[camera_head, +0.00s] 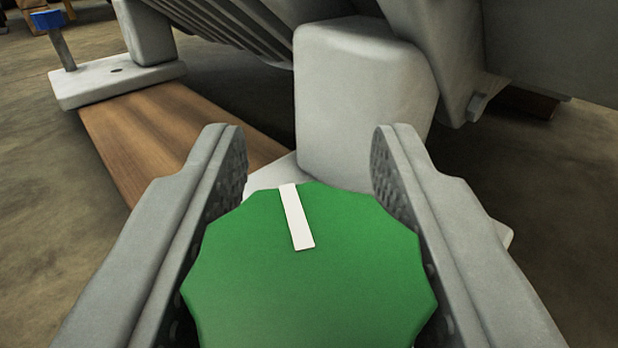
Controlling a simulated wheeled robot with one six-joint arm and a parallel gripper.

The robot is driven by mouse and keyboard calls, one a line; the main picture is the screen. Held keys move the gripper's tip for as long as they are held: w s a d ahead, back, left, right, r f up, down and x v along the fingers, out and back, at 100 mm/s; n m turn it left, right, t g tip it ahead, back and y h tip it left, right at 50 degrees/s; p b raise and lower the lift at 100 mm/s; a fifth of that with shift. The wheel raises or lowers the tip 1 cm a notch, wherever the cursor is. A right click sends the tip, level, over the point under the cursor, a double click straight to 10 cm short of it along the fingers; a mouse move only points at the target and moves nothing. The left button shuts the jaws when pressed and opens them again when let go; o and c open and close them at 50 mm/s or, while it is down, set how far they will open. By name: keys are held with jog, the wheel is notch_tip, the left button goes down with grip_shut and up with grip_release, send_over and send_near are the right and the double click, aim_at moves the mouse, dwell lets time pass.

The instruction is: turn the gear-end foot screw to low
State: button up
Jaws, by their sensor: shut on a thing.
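A green many-sided knob (310,275) with a white marker line (297,218) fills the lower middle of the view. The line points away from me, towards the top and slightly left. My gripper (308,150) is shut on the knob, with one ribbed finger on its left side and one on its right. The knob hides the screw shaft below it. A pale foot plate (275,174) shows just behind the knob, and a grey block-shaped leg (362,95) rises from it.
A wooden beam (160,135) runs under the feet to the upper left. Another foot plate (115,82) there carries a blue-topped screw (48,20). The grey machine body (430,50) overhangs behind. Bare floor (45,190) lies at the left.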

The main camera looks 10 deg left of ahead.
jog(key=o, duration=1)
jog(key=s+d, duration=0.2)
jog(key=s, duration=1.5)
jog(key=shift+s+d, duration=0.15)
jog(key=shift+d, duration=0.15)
